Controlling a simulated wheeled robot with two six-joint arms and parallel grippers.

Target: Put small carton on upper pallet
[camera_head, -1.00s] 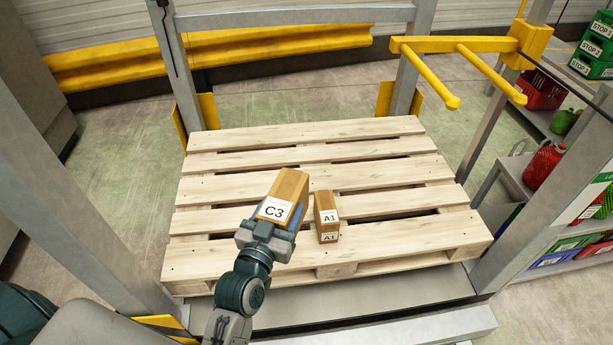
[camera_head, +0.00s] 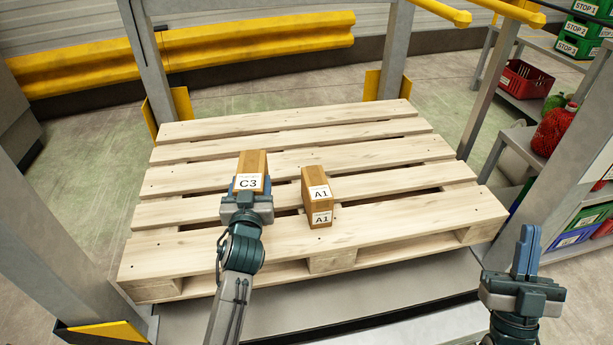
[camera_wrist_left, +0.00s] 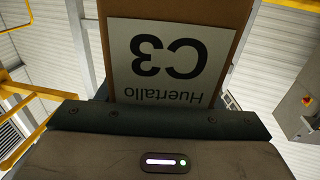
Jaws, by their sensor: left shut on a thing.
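My left gripper (camera_head: 247,198) is shut on a small brown carton (camera_head: 254,163) with a white C3 label. The carton is over the wooden pallet (camera_head: 290,138), left of its middle; I cannot tell whether it touches the slats. In the left wrist view the carton (camera_wrist_left: 170,60) fills the top middle, its C3 label upside down. Another small carton (camera_head: 315,185) labelled A1 stands on the pallet, just right of my left gripper. My right gripper (camera_head: 526,245) is at the lower right, beyond the pallet's edge, with its fingers close together and nothing visible between them.
Grey posts (camera_head: 150,60) stand around the pallet. Yellow bars (camera_head: 440,10) stick out at the top. A shelf at the right holds a red crate (camera_head: 525,78) and a red net bag (camera_head: 555,128). The back and right of the pallet are bare.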

